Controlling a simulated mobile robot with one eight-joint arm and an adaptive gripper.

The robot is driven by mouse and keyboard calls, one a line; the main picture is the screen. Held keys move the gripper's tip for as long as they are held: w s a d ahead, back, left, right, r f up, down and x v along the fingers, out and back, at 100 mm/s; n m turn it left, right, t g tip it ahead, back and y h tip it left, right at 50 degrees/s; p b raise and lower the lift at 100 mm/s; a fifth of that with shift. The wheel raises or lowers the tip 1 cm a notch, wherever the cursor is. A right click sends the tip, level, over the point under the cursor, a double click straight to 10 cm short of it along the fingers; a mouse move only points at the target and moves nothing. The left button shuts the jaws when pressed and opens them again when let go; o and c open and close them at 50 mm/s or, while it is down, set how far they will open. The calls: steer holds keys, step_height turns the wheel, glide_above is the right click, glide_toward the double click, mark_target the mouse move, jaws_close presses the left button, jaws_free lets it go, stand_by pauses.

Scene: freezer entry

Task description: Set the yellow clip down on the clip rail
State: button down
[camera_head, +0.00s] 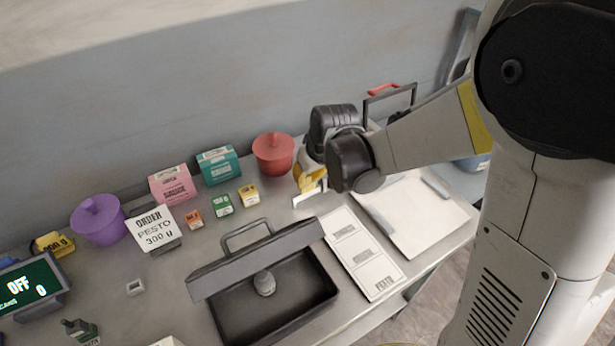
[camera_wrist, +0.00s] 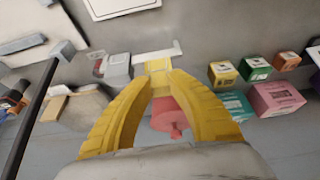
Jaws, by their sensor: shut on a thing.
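My gripper (camera_wrist: 158,82) has yellow fingers and is shut on the small yellow clip (camera_wrist: 157,67), which shows between the fingertips in the wrist view. The clip is at a white rail-like bar (camera_wrist: 172,52) with an upturned end, which I take for the clip rail. I cannot tell whether clip and bar touch. In the head view my gripper (camera_head: 311,182) points down over the back of the counter, just behind the white bar (camera_head: 305,199). The clip cannot be made out apart from the yellow fingers there.
An open dark case (camera_head: 318,293) lies in front, beside a white card strip (camera_head: 366,262). A pale board (camera_head: 425,215) lies to the right.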

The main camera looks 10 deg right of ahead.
mark_target(309, 184)
steer(key=shift+f+b, duration=1.75)
steer(key=shift+f, duration=0.05)
steer(key=c, duration=1.3)
jaws_free()
steer(key=shift+r, duration=0.1)
steer(key=v, duration=1.2)
steer(key=shift+s, duration=0.1)
steer(key=s+d+m+t, duration=0.1)
steer(key=s+d, duration=0.2)
steer(key=s, duration=0.2)
steer(key=s+d+m+t+h+b, duration=0.1)
steer(key=s+d+m, duration=0.1)
steer(key=s, duration=0.3)
steer(key=s+d+m+t, duration=0.1)
steer(key=s+d, duration=0.3)
steer(key=shift+s+d+r+m+h+b, duration=0.1)
steer(key=shift+s+r+m+h+b, duration=0.2)
steer(key=shift+s+r+h, duration=0.1)
